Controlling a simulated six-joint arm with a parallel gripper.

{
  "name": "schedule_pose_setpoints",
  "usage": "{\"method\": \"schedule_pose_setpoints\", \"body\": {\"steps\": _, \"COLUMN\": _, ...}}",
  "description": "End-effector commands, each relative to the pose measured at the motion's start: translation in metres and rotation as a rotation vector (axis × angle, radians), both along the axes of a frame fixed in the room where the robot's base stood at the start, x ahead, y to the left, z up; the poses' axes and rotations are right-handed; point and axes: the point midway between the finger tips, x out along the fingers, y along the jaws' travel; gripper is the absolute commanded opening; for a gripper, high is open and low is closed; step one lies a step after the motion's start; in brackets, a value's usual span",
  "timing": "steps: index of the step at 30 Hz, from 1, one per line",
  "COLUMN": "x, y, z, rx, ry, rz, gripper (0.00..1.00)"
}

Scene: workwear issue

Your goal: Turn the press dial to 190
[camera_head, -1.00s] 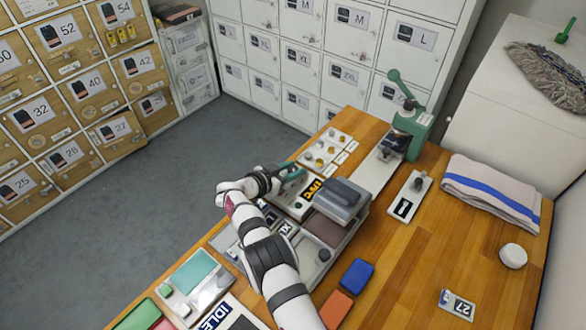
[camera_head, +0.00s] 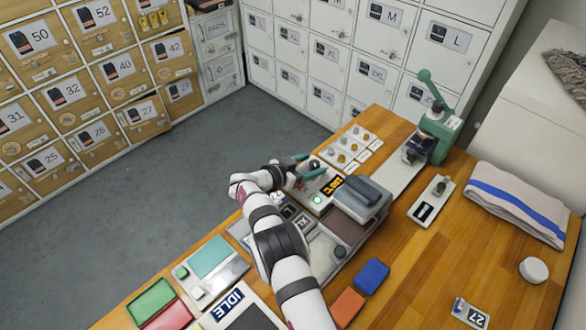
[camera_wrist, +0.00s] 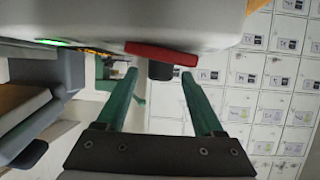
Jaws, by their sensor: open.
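The heat press (camera_head: 360,198) stands on the wooden bench with its grey top plate over a brown pad. Its white control box (camera_head: 312,208) has a lit orange display (camera_head: 333,186) that seems to read about 180, though the digits are small, and a glowing green light (camera_head: 317,199). The dark press dial (camera_wrist: 160,70) shows in the wrist view below a red strip (camera_wrist: 176,55) on the pale housing. My gripper (camera_head: 308,168) is open at the control box. In the wrist view, its green fingers (camera_wrist: 158,74) stand either side of the dial, with visible gaps.
Small knobs on a white board (camera_head: 352,147) sit just behind my gripper. A green lever press (camera_head: 435,130) stands further back. Blue (camera_head: 371,275) and orange (camera_head: 347,307) blocks lie in front. The bench's right part has free room around a folded towel (camera_head: 515,203).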

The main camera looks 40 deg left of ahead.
Motion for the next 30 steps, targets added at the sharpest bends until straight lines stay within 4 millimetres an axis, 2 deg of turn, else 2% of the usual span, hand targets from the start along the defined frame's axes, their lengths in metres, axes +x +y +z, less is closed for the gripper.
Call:
{"method": "schedule_pose_setpoints", "body": {"steps": 6, "x": -0.062, "y": 0.006, "z": 0.027, "rx": 0.0, "ry": -0.001, "rz": 0.005, "gripper": 0.69}}
{"method": "schedule_pose_setpoints", "body": {"steps": 12, "x": -0.109, "y": 0.009, "z": 0.046, "rx": 0.001, "ry": -0.001, "rz": 0.004, "gripper": 0.69}}
{"method": "schedule_pose_setpoints", "body": {"steps": 18, "x": -0.125, "y": 0.01, "z": 0.053, "rx": 0.001, "ry": -0.001, "rz": 0.001, "gripper": 0.69}}
{"method": "schedule_pose_setpoints", "body": {"steps": 30, "x": -0.124, "y": 0.01, "z": 0.053, "rx": 0.004, "ry": 0.0, "rz": 0.001, "gripper": 0.69}}
